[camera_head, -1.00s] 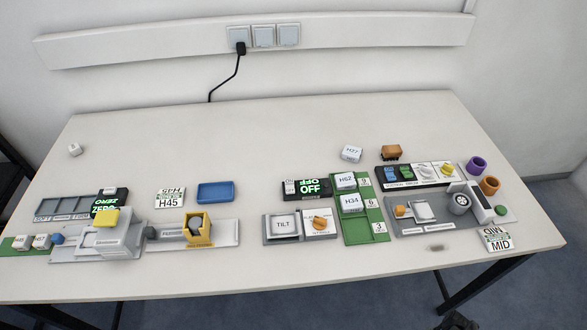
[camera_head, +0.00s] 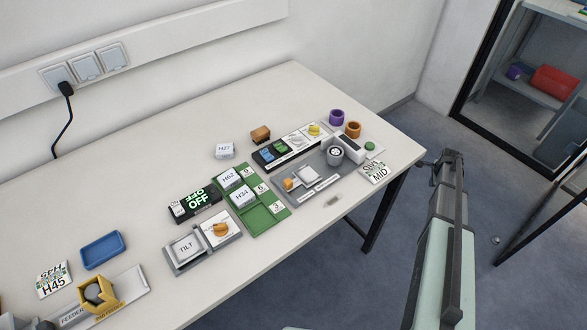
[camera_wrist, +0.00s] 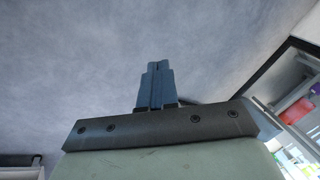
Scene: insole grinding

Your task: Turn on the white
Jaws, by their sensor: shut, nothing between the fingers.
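A black control strip (camera_head: 262,160) lies on the right part of the table in the head view. It carries a blue switch (camera_head: 267,155), a green switch (camera_head: 280,147), a white switch plate (camera_head: 298,138) and a yellow knob (camera_head: 314,129). The white plate's small control is too small to read as on or off. My gripper (camera_wrist: 157,66) is shut and empty in the wrist view, with only a plain grey surface behind its fingers. My arm stands at the right of the head view, off the table's right end and apart from the strip.
A grey machine base (camera_head: 318,183) lies in front of the strip. A glass-doored cabinet (camera_head: 545,80) stands at the right. The table's back is clear.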

